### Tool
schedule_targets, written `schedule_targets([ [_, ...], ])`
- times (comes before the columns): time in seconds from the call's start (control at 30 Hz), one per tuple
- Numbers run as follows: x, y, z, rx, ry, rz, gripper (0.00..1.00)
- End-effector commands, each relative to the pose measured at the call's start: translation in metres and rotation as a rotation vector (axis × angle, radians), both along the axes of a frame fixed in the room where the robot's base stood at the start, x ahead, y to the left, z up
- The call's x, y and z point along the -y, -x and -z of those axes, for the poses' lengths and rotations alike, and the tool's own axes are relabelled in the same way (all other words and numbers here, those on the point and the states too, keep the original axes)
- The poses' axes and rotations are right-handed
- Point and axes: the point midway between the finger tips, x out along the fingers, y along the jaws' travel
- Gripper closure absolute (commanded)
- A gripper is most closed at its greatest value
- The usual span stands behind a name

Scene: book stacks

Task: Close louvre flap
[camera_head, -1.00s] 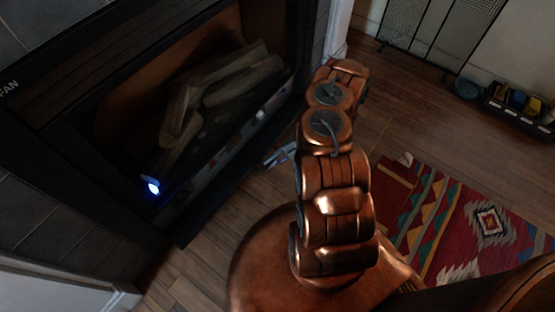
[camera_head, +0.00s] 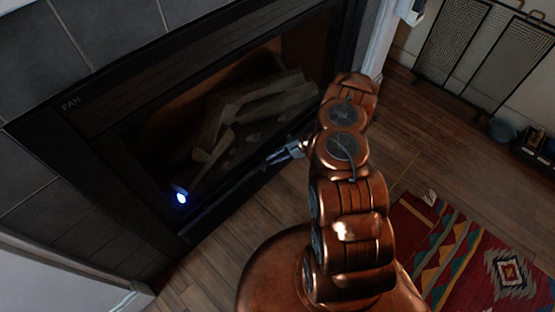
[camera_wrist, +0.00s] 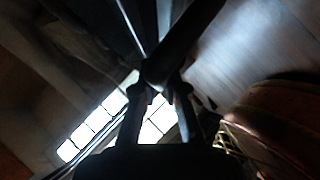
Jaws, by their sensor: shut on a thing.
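The louvre flap (camera_head: 238,190) appears to be the long dark strip along the lower front of the black fireplace (camera_head: 100,95). Its exact outline is hard to tell in the dark. My gripper (camera_head: 283,154) is at the right part of this strip, partly hidden by my copper arm. In the wrist view my gripper's fingers (camera_wrist: 160,82) converge on a dark bar that runs up and to the right. The gripper looks shut on this bar, seemingly the flap's edge or handle.
Logs (camera_head: 245,105) lie inside the fireplace, and a blue light (camera_head: 181,197) glows at its lower left. Wooden floor (camera_head: 400,125) is open to the right. A patterned rug (camera_head: 470,260) lies at lower right, and a mesh screen (camera_head: 485,55) stands behind.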

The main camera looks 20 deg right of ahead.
Motion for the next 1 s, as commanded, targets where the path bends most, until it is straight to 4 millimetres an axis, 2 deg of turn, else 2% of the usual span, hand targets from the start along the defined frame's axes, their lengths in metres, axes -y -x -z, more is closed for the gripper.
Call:
schedule_targets([
  [0.4,-0.0006,-0.0014,-0.0006,0.001,0.000,0.000,1.00],
  [0.43,-0.0006,-0.0014,-0.0005,0.001,0.000,0.000,0.87],
  [0.67,0.0007,-0.0011,-0.0005,0.001,0.000,0.001,0.63],
  [1.0,0.0021,-0.0009,-0.0013,0.001,0.001,0.002,0.63],
])
